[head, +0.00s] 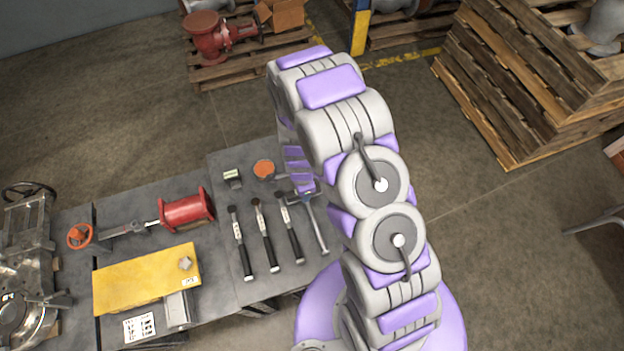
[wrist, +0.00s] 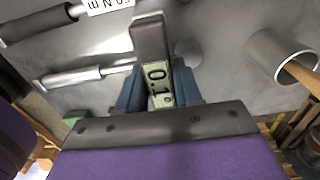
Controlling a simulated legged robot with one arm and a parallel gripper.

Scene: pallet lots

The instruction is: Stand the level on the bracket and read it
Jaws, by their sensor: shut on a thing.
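In the wrist view the level (wrist: 149,40) is a dark grey bar with a pale digital display, whose digits look like 0 and 1, seen turned. My gripper (wrist: 158,88) has blue fingers on both sides of the level and is shut on it. The level's lower end is hidden by the gripper body. I cannot tell for sure which part is the bracket; a grey block (head: 178,310) sits at the front edge of a yellow plate (head: 147,279) on the bench.
Several long-handled tools (head: 265,238) lie on the grey bench (head: 222,275). A small box (head: 233,178) and an orange disc (head: 264,169) lie behind them. A red cylinder (head: 187,209) and an orange handwheel (head: 80,236) stand left. Stacked pallets (head: 520,80) stand back right.

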